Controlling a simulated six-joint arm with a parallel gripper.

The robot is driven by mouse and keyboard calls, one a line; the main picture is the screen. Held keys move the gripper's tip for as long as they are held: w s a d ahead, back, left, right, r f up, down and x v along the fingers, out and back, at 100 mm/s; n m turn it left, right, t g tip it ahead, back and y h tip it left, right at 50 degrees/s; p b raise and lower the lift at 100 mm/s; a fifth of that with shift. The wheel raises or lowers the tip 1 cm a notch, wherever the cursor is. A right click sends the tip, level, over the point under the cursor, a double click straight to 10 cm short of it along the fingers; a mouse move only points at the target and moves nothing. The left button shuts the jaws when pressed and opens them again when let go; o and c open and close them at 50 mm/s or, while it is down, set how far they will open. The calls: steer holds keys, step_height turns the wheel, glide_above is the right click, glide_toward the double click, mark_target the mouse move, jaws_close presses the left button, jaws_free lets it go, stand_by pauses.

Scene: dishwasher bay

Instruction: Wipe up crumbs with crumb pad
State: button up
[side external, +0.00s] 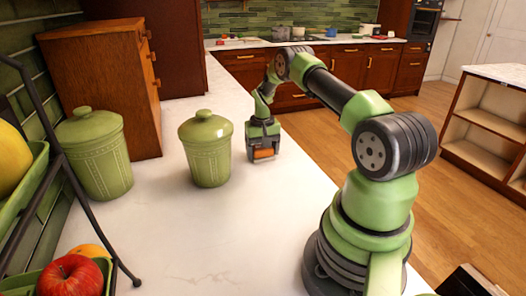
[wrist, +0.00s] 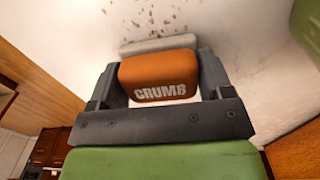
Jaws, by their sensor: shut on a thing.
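My gripper (side external: 263,153) is at the far part of the white counter, to the right of the lidded green canister. It is shut on the crumb pad (side external: 264,154), an orange block. In the wrist view the crumb pad (wrist: 158,78) sits between the two grey fingers of my gripper (wrist: 160,80). Its orange face reads "CRUMB", and a pale layer shows along its far edge. Brown crumbs (wrist: 150,18) lie scattered on the counter just beyond the pad. I cannot make out crumbs in the side view. Whether the pad touches the counter is unclear.
The white counter (side external: 185,228) has free room in front. A lidded green canister (side external: 206,148) stands left of my gripper, with another canister (side external: 95,155) and a wooden cabinet (side external: 105,85) farther left. A red apple (side external: 70,275) lies in a rack at front left.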

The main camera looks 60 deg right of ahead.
mark_target(273, 178)
steer(key=shift+s+a, duration=3.6)
steer(key=shift+w+a, duration=0.25)
steer(key=shift+w+d, duration=3.7)
steer(key=shift+d, duration=0.1)
steer(key=shift+s+a, duration=3.8)
step_height(273, 178, up, 8)
